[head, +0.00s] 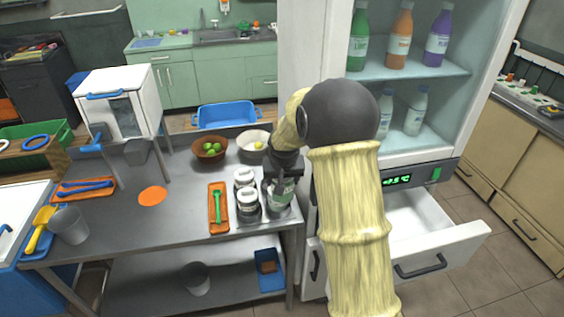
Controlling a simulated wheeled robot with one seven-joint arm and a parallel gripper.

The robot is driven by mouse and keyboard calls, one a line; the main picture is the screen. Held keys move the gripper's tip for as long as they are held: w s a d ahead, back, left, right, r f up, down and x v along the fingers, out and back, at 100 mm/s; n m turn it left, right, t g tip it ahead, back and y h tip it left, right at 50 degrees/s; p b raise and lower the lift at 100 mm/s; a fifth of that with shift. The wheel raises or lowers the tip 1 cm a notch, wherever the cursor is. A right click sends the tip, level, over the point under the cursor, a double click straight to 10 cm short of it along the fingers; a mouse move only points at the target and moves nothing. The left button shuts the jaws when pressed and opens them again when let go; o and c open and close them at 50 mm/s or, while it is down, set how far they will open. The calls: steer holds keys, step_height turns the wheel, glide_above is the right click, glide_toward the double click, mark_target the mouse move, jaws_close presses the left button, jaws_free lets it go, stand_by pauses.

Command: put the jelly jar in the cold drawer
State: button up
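Several jars stand close together on the steel table, among them a back jar (244,178) and a front jar (248,203) with pale lids. A jar with a green label (283,198) is at their right. Which one is the jelly jar I cannot tell from the labels. My gripper (277,187) points down over the green-labelled jar, its dark fingers at the jar's top. Whether they grip it is too small to see. The cold drawer (450,247) is pulled open at the bottom of the fridge, and its visible white interior looks empty.
The steel table (115,222) also holds an orange tray (218,222) with a green spoon, a bowl of limes (209,149) and a pale bowl (253,141). Bottles (401,38) stand on the fridge shelves above the drawer. My arm hides part of the fridge front.

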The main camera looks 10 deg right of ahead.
steer(key=s+f+b, duration=0.3)
steer(key=f+b, duration=0.2)
steer(key=f, duration=0.4)
steer(key=s+f+n+b, duration=0.1)
steer(key=s+f+b, duration=0.3)
steer(key=f, duration=0.5)
steer(key=s+f+b, duration=0.3)
steer(key=f+b, duration=0.2)
steer(key=f, duration=0.5)
steer(key=shift+s+y+b, duration=0.25)
steer(key=shift+y+b, duration=0.05)
steer(key=shift+y, duration=0.1)
